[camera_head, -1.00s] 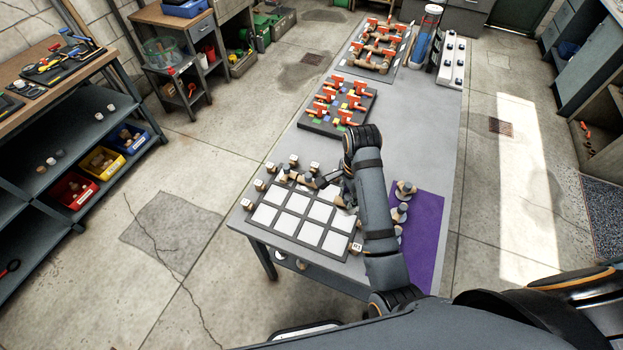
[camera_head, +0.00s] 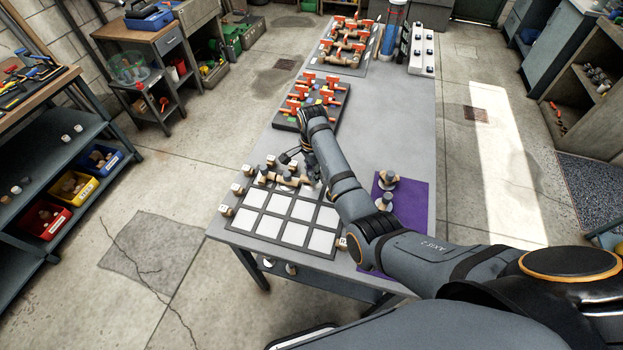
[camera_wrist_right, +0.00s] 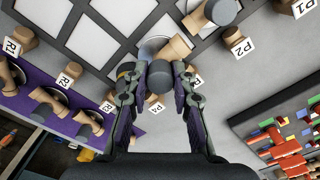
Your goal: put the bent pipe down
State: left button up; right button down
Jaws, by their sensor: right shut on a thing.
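My right gripper (camera_head: 300,166) is over the far edge of the board with white squares (camera_head: 252,240). In the right wrist view its fingers (camera_wrist_right: 159,88) are shut on a bent pipe (camera_wrist_right: 178,48), tan with a dark grey end (camera_wrist_right: 160,74). The pipe is over or at the board's edge, close to a white square; I cannot tell whether it touches. In the head view the gripper partly hides it. Another tan and grey pipe (camera_wrist_right: 220,12) lies on the board beside it. My left gripper is not in view.
Labelled blocks such as P2 (camera_wrist_right: 236,42) line the board's edges. A purple mat (camera_head: 414,196) to the right bears pipe pieces (camera_head: 388,180). Behind stands a dark tray with red-handled fittings (camera_head: 322,88). The grey table (camera_head: 390,115) is clear right of that tray.

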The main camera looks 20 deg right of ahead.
jog(key=shift+w+a+f, duration=0.15)
jog(key=shift+w+f, duration=0.1)
jog(key=f, duration=0.3)
jog(key=shift+w+f, duration=0.2)
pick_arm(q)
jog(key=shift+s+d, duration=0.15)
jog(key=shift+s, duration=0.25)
pick_arm(e)
jog(key=shift+f, duration=0.1)
jog(key=shift+f, duration=0.1)
jog(key=c, duration=1.1)
grip_release()
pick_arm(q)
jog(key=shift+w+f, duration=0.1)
